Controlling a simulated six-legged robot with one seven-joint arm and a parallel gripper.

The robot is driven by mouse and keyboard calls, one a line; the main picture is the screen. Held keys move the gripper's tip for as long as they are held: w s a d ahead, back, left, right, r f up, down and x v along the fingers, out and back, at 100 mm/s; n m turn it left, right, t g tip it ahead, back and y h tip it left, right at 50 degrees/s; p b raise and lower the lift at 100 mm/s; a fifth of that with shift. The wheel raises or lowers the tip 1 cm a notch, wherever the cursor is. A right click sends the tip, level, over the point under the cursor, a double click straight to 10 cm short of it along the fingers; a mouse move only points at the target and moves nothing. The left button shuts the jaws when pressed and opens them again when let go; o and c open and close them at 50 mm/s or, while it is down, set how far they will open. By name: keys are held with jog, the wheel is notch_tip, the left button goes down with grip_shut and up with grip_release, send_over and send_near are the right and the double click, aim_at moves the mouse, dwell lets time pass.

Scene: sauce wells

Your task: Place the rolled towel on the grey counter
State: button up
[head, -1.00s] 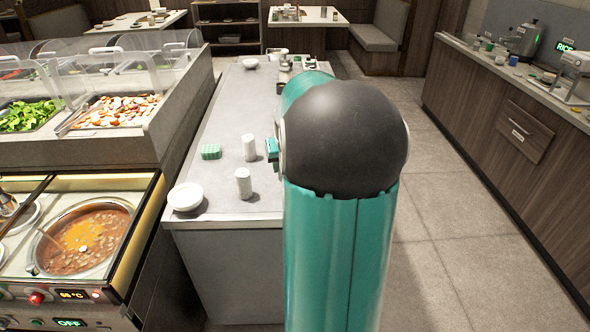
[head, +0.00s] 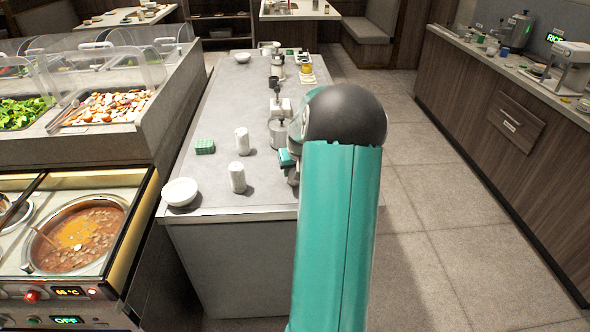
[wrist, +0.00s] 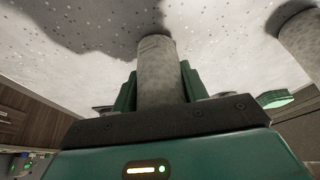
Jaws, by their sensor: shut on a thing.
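My gripper (wrist: 158,88) is shut on a rolled towel (wrist: 156,65), a pale grey cylinder standing up between its green fingers in the wrist view. In the head view my arm hides the held towel, and only a teal part near my gripper (head: 287,159) shows beside the arm. The grey counter (head: 215,103) runs away from me in the middle of the head view. Its speckled top (wrist: 90,15) fills the upper wrist view, with a dark shadow near the towel's far end. I cannot tell whether the towel touches it.
Two white rolls stand on the counter (head: 242,141) (head: 237,177), left of my gripper. Metal pots and jars (head: 278,130) stand farther back. A soup well (head: 80,235) is at left; floor is clear at right.

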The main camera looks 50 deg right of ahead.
jog(key=shift+f, duration=0.15)
jog(key=o, duration=1)
